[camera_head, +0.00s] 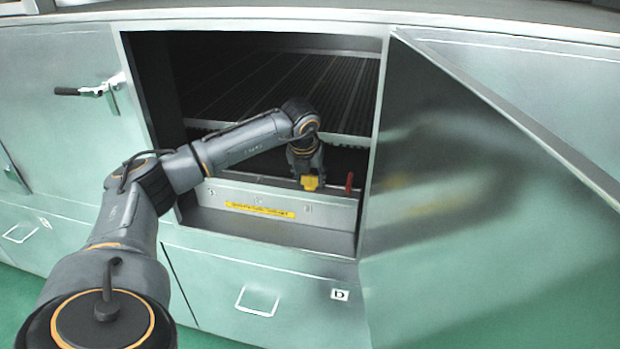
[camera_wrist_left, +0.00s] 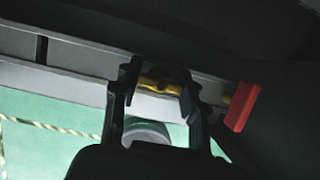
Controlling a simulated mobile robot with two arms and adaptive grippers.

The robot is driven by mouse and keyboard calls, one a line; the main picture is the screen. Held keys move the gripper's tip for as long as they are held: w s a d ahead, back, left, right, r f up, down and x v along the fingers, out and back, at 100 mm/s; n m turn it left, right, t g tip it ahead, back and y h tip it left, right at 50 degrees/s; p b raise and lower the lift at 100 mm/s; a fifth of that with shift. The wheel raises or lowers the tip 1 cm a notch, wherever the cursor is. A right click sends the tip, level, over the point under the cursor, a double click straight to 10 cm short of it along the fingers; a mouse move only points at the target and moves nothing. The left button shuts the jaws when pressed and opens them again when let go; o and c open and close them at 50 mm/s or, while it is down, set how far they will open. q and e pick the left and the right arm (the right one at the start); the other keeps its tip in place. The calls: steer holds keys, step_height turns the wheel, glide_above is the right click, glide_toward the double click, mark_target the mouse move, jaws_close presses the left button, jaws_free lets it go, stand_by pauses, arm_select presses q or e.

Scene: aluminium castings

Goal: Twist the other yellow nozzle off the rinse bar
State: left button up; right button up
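The yellow nozzle (camera_head: 310,183) is inside the cabinet opening, near its front lower edge. My left gripper (camera_head: 308,178) reaches in from above and points down at it. In the left wrist view the yellow nozzle (camera_wrist_left: 162,84) sits between the two dark fingertips of my left gripper (camera_wrist_left: 160,88), which appear to touch it on both sides. A grey bar (camera_wrist_left: 70,52), seemingly the rinse bar, runs just behind it. Whether the nozzle is still joined to the bar is hidden by the fingers. No other yellow nozzle shows. My right gripper is not in view.
A red handle-like part (camera_head: 349,183) stands close right of the gripper, also in the left wrist view (camera_wrist_left: 242,106). A slatted rack (camera_head: 290,90) lies above. The front sill bears a yellow label (camera_head: 260,210). The open door (camera_head: 480,200) bounds the right side.

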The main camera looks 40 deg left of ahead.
arm_select(q)
steer(key=n, duration=0.2)
steer(key=shift+d+n+g+y, duration=0.1)
steer(key=shift+n+g+y, duration=0.2)
steer(key=shift+n+y, duration=0.1)
steer(key=shift+c, duration=0.4)
steer(key=n+y, duration=0.1)
steer(key=n, duration=0.2)
steer(key=shift+r+g+p, duration=0.1)
steer(key=shift+g+p, duration=0.3)
steer(key=shift+n, duration=0.3)
steer(key=shift+s, duration=0.1)
steer(key=n+g, duration=0.1)
steer(key=n, duration=0.2)
steer(key=shift+g+p, duration=0.3)
steer(key=shift+p, duration=0.1)
steer(key=n+g, duration=0.1)
steer(key=n, duration=0.1)
steer(key=shift+f+n, duration=0.2)
steer(key=shift+n, duration=0.2)
steer(key=shift+s+n, duration=0.1)
steer(key=shift+n, duration=0.2)
